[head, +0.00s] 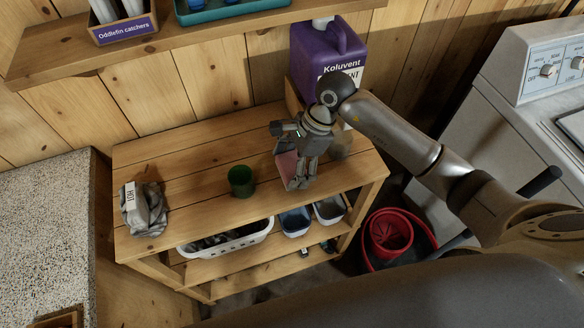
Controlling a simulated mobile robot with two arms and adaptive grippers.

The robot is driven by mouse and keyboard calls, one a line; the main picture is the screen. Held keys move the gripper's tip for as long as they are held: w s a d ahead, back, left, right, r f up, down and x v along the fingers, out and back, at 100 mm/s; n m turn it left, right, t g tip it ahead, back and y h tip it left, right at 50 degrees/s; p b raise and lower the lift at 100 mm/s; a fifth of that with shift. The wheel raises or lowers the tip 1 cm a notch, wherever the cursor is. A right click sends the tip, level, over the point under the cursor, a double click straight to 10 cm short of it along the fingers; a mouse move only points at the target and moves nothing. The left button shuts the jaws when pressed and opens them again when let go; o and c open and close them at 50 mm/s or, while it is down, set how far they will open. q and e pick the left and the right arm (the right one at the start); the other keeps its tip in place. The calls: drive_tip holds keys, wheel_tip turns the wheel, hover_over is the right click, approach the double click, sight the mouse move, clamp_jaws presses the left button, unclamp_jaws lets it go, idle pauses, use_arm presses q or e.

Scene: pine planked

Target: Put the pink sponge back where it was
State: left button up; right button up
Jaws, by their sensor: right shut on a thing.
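My right gripper (298,183) points down over the right part of the wooden bench top. It is shut on a pink thing, which looks like the pink sponge (286,166). The gripper hides much of the sponge. I cannot tell whether the sponge touches the planks. My left gripper is not in view.
A green cup (241,181) stands left of the gripper. A grey cloth bundle with a white label (145,209) lies at the bench's left end. A purple Koluvent jug (327,58) stands behind. A white basket (229,241) sits below. The bench top (190,165) between is clear.

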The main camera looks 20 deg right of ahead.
sight(292, 173)
wheel_tip(292, 173, down, 2)
drive_tip(key=shift+f+p, duration=0.1)
drive_tip(key=shift+p, duration=0.55)
drive_tip(key=shift+f, duration=0.3)
drive_tip(key=shift+f, duration=0.2)
drive_tip(key=o, duration=1)
drive_tip(key=shift+c, duration=0.2)
drive_tip(key=shift+r, duration=0.1)
